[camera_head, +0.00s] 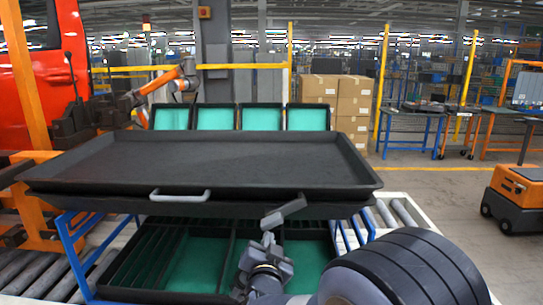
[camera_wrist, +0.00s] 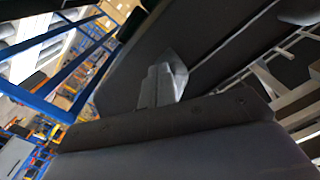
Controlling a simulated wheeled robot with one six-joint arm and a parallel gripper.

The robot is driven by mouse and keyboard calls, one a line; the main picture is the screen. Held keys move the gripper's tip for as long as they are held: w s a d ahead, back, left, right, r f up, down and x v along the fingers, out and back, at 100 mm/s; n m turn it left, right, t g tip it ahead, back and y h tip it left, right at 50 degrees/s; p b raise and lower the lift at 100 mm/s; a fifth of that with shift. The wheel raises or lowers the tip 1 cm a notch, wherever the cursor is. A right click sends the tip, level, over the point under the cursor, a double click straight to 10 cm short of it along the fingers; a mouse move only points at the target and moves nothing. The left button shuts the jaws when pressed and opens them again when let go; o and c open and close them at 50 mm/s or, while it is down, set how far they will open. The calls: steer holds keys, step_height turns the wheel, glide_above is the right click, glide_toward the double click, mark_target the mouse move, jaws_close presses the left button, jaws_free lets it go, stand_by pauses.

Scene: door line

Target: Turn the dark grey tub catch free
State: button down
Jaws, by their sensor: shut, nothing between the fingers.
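The dark grey tub (camera_head: 110,205) is wide and shallow, with a lid-like tray on top, and stands on a blue rack. A light grey handle (camera_head: 180,196) is on its front. The catch (camera_head: 284,212), a short grey bar, sits slantwise at the tub's front edge, right of the handle. My gripper (camera_head: 268,240) is just below the catch, pointing up at it. In the wrist view my shut fingers (camera_wrist: 155,88) reach toward the lighter pointed catch (camera_wrist: 175,68). They overlap it in the picture; I cannot tell whether they touch.
Below the tub, an open crate with green-lined compartments (camera_head: 195,265) sits on a roller conveyor (camera_head: 45,285). The blue rack (camera_head: 75,245) has posts at the left. More green-lined bins (camera_head: 262,117) and stacked cartons (camera_head: 338,95) stand behind. Open floor (camera_head: 440,190) lies to the right.

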steer(key=shift+a, duration=0.2)
steer(key=s+a+b, duration=0.1)
steer(key=s, duration=0.5)
steer(key=shift+b, duration=0.35)
stand_by(0.4)
steer(key=shift+f, duration=0.15)
